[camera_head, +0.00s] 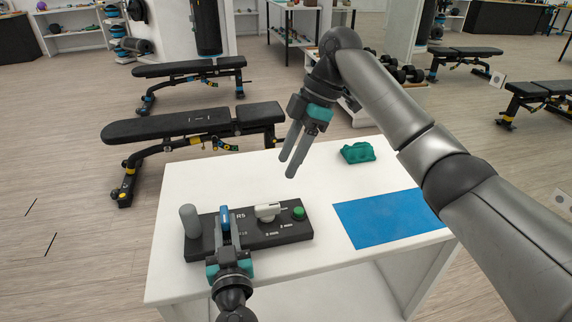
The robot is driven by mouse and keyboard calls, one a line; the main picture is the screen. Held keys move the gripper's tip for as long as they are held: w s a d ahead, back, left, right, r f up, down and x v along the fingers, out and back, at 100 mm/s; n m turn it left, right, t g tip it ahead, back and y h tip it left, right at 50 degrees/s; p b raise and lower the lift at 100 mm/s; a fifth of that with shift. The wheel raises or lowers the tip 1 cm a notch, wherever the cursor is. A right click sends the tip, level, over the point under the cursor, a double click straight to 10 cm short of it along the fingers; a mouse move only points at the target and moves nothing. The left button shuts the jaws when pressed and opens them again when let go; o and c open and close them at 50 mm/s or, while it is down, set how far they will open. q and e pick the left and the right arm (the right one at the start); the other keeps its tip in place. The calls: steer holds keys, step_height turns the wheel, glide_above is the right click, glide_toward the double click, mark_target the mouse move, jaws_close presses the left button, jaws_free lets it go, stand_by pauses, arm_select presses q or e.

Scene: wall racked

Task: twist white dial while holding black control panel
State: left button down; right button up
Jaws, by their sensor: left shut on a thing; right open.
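The black control panel (255,238) lies on the white table, with a white dial (267,211) near its middle. A green button (298,213) is at its right end and a grey upright cylinder (189,220) at its left end. My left gripper (225,218) comes from the front and is shut on the panel's left part, with a blue piece between its fingers. The fingers hide part of the panel's face. My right gripper (288,168) is open and empty, pointing down above the table, behind and above the dial and apart from it.
A blue mat (388,217) lies on the right of the white table (185,180), and a teal object (357,152) lies at the back right. The table between panel and teal object is clear. A black bench (190,122) stands behind the table.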

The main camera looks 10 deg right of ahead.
arm_select(q)
steer(key=c, duration=0.7)
jaws_free()
